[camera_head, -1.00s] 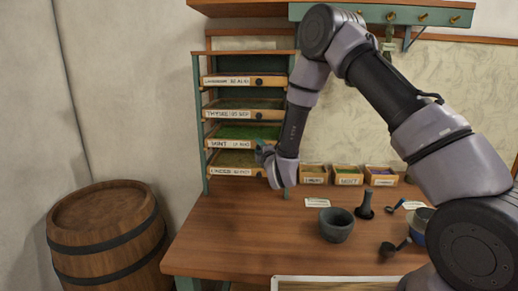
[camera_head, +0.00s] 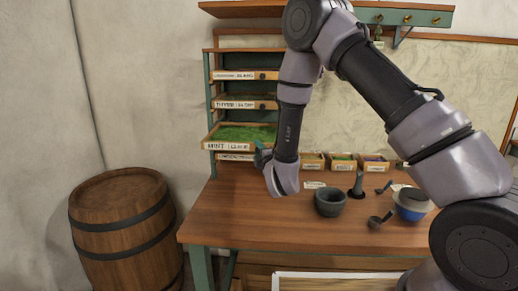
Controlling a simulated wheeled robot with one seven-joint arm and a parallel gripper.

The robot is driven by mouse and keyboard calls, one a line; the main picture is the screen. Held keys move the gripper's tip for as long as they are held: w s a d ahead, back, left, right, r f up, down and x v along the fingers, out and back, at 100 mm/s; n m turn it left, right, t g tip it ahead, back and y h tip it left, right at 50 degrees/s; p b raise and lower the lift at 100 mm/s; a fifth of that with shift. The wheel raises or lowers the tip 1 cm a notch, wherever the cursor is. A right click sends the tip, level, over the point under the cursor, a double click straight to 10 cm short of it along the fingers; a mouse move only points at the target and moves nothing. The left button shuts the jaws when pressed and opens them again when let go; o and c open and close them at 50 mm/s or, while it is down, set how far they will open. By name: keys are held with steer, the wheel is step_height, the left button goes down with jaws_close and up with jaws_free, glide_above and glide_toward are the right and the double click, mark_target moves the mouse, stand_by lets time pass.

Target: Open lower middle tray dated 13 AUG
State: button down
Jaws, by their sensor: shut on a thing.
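The rack (camera_head: 210,110) has several drying trays stacked one above another. The lower middle tray (camera_head: 243,126), labelled MINT with a date too small to read surely, holds green herbs and sticks out of the rack beyond the others. My gripper (camera_head: 261,157) is at the right end of this tray's front, shut on its knob; the knob and fingertips are mostly hidden by my wrist. The bottom tray (camera_head: 236,157) is partly covered by the mint tray. The thyme tray (camera_head: 238,104) and the top tray (camera_head: 236,75) sit in the rack.
A wooden barrel (camera_head: 122,230) stands left of the table (camera_head: 240,225). On the table are a mortar (camera_head: 330,202), a pestle (camera_head: 357,185), a blue bowl (camera_head: 412,206), a dark scoop (camera_head: 376,222) and small herb boxes (camera_head: 343,161). The table's front left is clear.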

steer(key=shift+s, duration=0.75)
steer(key=c, duration=0.6)
jaws_free()
steer(key=v, duration=1)
steer(key=shift+s+d, duration=0.1)
steer(key=shift+s, duration=0.3)
